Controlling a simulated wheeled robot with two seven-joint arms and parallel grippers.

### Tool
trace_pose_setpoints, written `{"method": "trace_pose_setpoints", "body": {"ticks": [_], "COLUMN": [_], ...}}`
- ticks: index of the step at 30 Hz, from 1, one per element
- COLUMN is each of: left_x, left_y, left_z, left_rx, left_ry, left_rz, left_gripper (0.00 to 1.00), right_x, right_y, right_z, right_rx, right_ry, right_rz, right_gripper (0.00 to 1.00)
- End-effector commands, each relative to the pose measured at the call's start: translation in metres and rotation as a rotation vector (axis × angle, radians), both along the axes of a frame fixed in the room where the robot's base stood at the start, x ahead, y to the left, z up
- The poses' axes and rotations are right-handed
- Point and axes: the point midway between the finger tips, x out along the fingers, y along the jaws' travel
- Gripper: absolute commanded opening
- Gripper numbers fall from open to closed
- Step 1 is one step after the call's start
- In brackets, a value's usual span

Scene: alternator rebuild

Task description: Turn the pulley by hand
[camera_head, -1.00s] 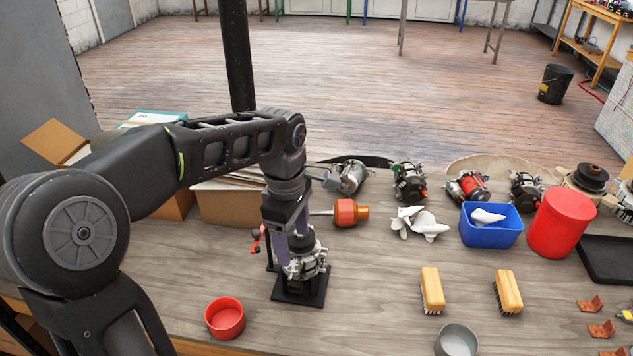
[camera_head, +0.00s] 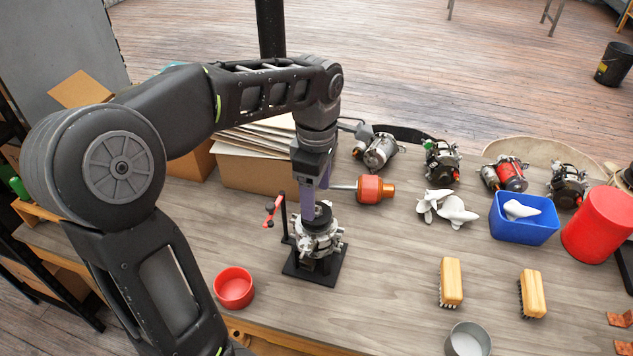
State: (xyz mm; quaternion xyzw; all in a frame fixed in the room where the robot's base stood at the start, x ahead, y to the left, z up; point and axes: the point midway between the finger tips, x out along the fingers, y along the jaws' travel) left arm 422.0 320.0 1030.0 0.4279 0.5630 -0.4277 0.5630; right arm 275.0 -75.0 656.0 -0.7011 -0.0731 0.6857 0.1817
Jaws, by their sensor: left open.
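The alternator (camera_head: 318,240) stands on a black stand (camera_head: 327,273) near the middle of the bench. Its dark pulley (camera_head: 318,214) faces up on top. My left gripper (camera_head: 314,205) points down from above with its purple-grey fingers at the pulley. The fingers are open, and one seems to lie on the far side of the pulley and one on the near side. I cannot tell whether they touch it. My right gripper is not in view.
A small red lever (camera_head: 271,211) sits on the stand's left post. A red bowl (camera_head: 234,287) is front left, two brushes (camera_head: 452,282) and a blue bin (camera_head: 523,222) are right. Several alternators (camera_head: 441,160) line the back.

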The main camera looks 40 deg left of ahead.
Motion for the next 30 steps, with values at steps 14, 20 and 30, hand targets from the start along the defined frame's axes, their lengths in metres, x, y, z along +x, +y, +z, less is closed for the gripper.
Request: {"method": "trace_pose_setpoints", "body": {"ticks": [14, 20, 30], "left_x": [0.000, 0.000, 0.000], "left_y": [0.000, 0.000, 0.000], "left_z": [-0.052, -0.053, -0.052], "left_rx": [-0.001, -0.001, -0.001], "left_ry": [0.000, -0.001, -0.001], "left_rz": [0.000, 0.000, 0.000], "left_gripper": [0.69, 0.69, 0.45], "right_x": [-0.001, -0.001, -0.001], "right_y": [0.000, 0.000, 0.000], "right_z": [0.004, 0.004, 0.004], "right_rx": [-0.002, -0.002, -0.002], "right_ry": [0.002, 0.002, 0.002], "right_rz": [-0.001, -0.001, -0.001], "right_gripper": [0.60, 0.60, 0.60]}}
